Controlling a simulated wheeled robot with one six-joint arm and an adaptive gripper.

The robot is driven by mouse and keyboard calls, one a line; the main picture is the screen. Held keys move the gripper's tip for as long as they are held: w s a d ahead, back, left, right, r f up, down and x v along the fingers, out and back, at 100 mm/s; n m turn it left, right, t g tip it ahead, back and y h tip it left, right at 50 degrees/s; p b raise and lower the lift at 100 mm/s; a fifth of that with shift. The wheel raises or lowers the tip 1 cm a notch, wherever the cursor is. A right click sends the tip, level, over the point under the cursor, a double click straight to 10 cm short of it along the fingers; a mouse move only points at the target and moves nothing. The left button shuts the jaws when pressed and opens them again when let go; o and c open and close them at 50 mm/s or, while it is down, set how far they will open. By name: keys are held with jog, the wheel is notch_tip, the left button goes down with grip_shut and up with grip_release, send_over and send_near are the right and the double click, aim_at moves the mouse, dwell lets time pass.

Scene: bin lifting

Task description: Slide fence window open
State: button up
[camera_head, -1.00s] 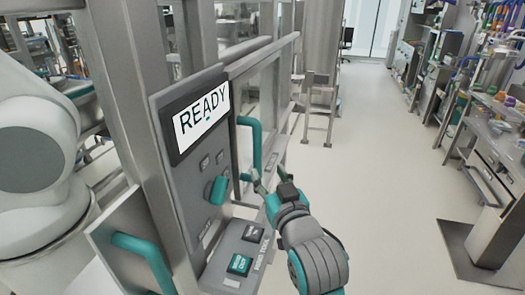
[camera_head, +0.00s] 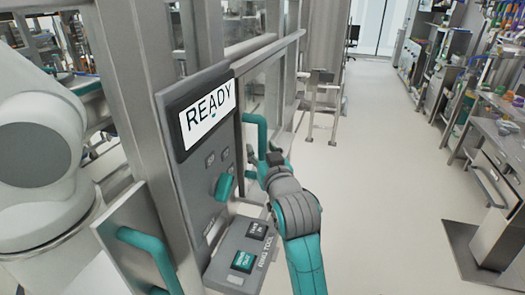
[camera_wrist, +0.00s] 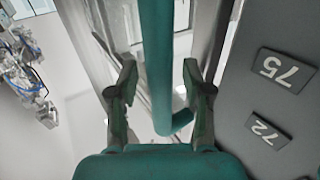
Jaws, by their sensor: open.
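The fence window (camera_head: 270,85) is a clear pane in a grey metal frame beside the control panel. Its upright teal bar handle (camera_head: 262,133) stands at the pane's near side. My gripper (camera_head: 263,158) is at the handle's lower part, with its fingers open. In the wrist view the handle (camera_wrist: 157,50) runs down between the two spread fingers of my gripper (camera_wrist: 160,72), with a gap to each side. The handle's lower end bends to the right there. The fingers do not appear to be closed on it.
A grey control panel (camera_head: 198,150) with a READY screen, a teal knob (camera_head: 224,188) and buttons stands just left of my gripper. Another teal handle (camera_head: 150,250) is at lower left. Open floor (camera_head: 385,180) lies to the right, with a workbench (camera_head: 497,150) beyond.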

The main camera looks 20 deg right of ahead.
grip_shut()
